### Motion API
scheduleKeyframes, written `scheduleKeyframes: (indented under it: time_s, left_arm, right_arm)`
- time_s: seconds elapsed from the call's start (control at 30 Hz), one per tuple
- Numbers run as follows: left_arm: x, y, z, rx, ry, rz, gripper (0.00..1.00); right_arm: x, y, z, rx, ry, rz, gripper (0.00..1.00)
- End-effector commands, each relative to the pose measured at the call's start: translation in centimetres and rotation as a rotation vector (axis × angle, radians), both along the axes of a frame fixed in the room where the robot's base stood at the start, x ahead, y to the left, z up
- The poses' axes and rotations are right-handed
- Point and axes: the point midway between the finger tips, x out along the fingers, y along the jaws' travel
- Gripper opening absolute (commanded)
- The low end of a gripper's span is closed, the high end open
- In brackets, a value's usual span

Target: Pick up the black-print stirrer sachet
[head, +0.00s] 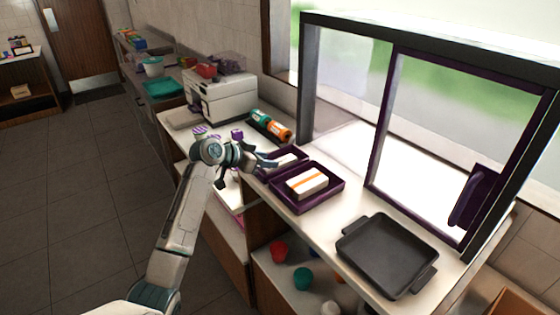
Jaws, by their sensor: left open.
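No sachet with readable black print can be made out at this size. A purple two-part tray (318,204) stands on the white counter. Its near compartment holds a white packet with an orange stripe (308,181). Its far compartment holds another white item (285,160), partly hidden by my left gripper, and its print cannot be read. My left gripper (268,166) is open at the left edge of this far compartment. I cannot tell whether it touches anything. My right gripper is not in view.
A black square pan (386,254) sits at the front right of the counter. A purple-framed sliding window (384,125) rises behind. Green and orange cylinders (270,126) lie beyond the tray, near a white machine (221,97). Coloured cups (303,279) stand on the shelf below.

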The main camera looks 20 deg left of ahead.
Motion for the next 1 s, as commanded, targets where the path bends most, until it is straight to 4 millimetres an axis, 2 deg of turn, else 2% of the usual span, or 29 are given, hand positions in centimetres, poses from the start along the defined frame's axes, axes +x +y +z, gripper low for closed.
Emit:
scheduleKeyframes:
  time_s: [0.03,0.13,0.3,0.57,0.73,1.0]
  left_arm:
    - [0.4,-0.4,0.0,-0.005,0.005,0.0,0.42]
    - [1.3,-1.0,-0.9,-0.003,0.005,0.001,0.42]
    - [2.5,-1.9,-2.1,-0.002,0.003,0.001,0.42]
    - [2.6,-2.0,-2.4,0.0,0.0,0.001,0.42]
    - [2.6,-2.0,-2.3,0.0,0.0,0.001,0.1]
    - [2.6,-2.0,-2.3,0.0,0.0,0.001,0.09]
  right_arm:
    - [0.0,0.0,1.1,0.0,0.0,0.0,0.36]
    - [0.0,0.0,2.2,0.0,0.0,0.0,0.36]
    - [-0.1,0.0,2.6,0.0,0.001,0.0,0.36]
    - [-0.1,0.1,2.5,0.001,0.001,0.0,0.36]
    - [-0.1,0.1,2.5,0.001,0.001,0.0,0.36]
    - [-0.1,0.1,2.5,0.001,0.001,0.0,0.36]
